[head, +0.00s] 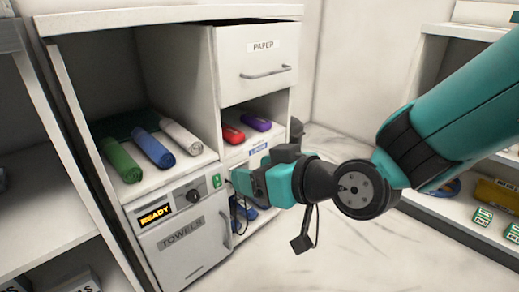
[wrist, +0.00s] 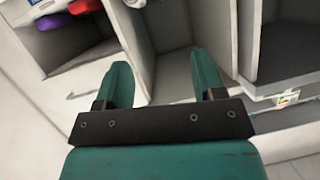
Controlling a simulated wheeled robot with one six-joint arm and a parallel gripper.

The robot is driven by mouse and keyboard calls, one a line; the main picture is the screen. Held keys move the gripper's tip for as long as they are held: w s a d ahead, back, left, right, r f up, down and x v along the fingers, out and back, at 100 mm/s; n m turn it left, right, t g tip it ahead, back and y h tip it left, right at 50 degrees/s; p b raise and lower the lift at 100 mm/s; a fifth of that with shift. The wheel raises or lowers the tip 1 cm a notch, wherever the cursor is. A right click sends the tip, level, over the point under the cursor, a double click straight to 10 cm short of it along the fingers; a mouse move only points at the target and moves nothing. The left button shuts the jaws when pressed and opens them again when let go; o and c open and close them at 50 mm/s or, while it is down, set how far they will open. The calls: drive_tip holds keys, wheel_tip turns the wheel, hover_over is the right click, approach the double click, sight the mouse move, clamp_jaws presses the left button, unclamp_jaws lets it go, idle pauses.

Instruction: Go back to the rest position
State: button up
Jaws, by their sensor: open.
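My gripper (wrist: 163,88) is open and empty in the wrist view, its two teal fingers apart with a cabinet's pale panels behind them. In the head view my gripper (head: 240,183) is in front of the white cabinet, beside the right edge of the towel warmer's control strip. My arm reaches in from the right, and the fingertips are partly hidden against the cabinet. I cannot tell whether they touch anything.
The towel warmer (head: 180,235) reads READY. Green (head: 120,160), blue (head: 153,149) and white (head: 181,136) rolled towels lie above it. A PAPER drawer (head: 257,66) is shut. Red (head: 233,134) and purple (head: 257,124) items lie below it. Shelves stand on both sides; marble-patterned floor is clear.

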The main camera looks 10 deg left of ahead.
drive_tip(key=shift+d+r, duration=0.15)
drive_tip(key=shift+r, duration=0.15)
drive_tip(key=s+d+r+m+g+h+p, duration=0.1)
drive_tip(key=s+d+r+g+h+p, duration=0.25)
drive_tip(key=s+d, duration=0.55)
drive_tip(key=s+d+r+m+g+h+p, duration=0.2)
drive_tip(key=s+d+r+g+h+p, duration=0.25)
drive_tip(key=d, duration=0.55)
wheel_tip(320, 180, up, 36)
drive_tip(key=s+p, duration=0.1)
drive_tip(key=p, duration=3.3)
drive_tip(key=shift+s+y, duration=0.3)
drive_tip(key=shift+s, duration=0.05)
